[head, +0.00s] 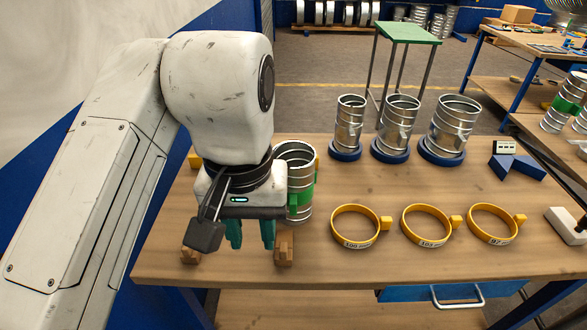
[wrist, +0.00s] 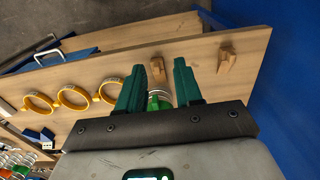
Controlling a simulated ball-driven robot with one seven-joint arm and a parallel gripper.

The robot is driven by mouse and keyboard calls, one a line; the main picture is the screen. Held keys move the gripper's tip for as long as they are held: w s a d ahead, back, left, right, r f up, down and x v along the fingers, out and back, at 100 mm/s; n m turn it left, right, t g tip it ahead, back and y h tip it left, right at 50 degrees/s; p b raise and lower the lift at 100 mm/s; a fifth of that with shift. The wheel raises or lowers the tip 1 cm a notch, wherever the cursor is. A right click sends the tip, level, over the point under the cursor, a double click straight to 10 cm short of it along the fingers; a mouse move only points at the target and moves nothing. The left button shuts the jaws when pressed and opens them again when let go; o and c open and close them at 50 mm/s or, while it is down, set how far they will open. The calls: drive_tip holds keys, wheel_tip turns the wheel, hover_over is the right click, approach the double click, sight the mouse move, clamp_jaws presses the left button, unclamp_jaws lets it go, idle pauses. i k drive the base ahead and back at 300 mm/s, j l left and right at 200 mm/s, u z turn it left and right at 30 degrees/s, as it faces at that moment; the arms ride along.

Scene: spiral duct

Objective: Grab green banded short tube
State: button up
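The green banded short tube (head: 299,200) is a ribbed silver tube with a green band. In the head view it stands upright on the workbench, just right of and behind my gripper (head: 250,245), which hides its left side. My gripper points down with its teal fingers apart and nothing visibly held. In the wrist view, the tube's green band (wrist: 158,104) shows in the gap between the fingers of my gripper (wrist: 160,65), close to the palm edge that hides the rest. I cannot tell whether the fingers touch it.
Wooden blocks (head: 284,247) sit near the bench's (head: 360,275) front edge. Three yellow ring clamps (head: 355,227) lie to the right. Three silver tubes (head: 398,123) stand on blue bases behind them. Blue wedges (head: 517,166) lie at the right.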

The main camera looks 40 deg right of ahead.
sight(300, 157)
drive_tip(key=i+l, duration=0.3)
drive_tip(key=l, duration=0.2)
drive_tip(key=i+l, duration=0.35)
drive_tip(key=l, duration=0.1)
